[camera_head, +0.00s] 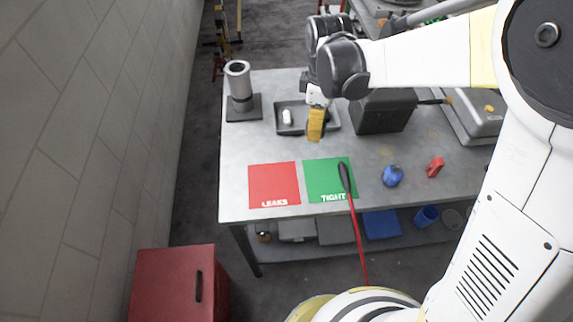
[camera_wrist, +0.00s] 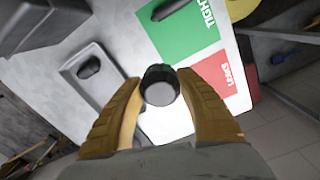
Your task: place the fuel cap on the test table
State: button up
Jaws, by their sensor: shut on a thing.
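My gripper (camera_head: 316,125) has yellow-brown fingers and hangs over the grey metal table (camera_head: 238,150), in front of a shallow grey tray. In the wrist view, my gripper (camera_wrist: 165,100) is shut on a short, round, dark cap (camera_wrist: 160,88) with a grey flat face, which I take to be the fuel cap. It sits between the fingertips, with bare table showing beyond it. In the head view the fingers hide the cap. A red mat marked LEAKS (camera_head: 273,182) and a green mat marked TIGHT (camera_head: 318,175) lie toward the table's front edge.
The tray (camera_head: 328,108) holds a small rounded thing (camera_head: 287,117). A grey cylinder (camera_head: 238,82) stands on a base at left. A red rod with a black end (camera_head: 345,178) crosses the green mat. Blue (camera_head: 392,176) and red (camera_head: 435,167) items lie at right.

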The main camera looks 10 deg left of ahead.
aim_at(284, 183)
jog(key=shift+s+a+f, duration=0.2)
jog(key=shift+a+f, duration=0.1)
jog(key=shift+f, duration=0.05)
jog(key=s+a+f+b, duration=0.1)
jog(key=s+a+f, duration=0.1)
jog(key=s, duration=0.1)
jog(key=s+a+f+b, duration=0.1)
jog(key=s+a+f, duration=0.1)
jog(key=s, duration=0.1)
jog(key=s+a+f+b, duration=0.1)
jog(key=s+a+f, duration=0.1)
jog(key=s, duration=0.1)
jog(key=shift+a+f+b, duration=0.1)
jog(key=shift+a+b, duration=0.15)
jog(key=shift+b, duration=0.15)
jog(key=shift+f+b, duration=0.9)
jog(key=shift+f, duration=1.1)
jog(key=shift+f, duration=0.15)
jog(key=o, duration=1.2)
jog(key=shift+o, duration=0.2)
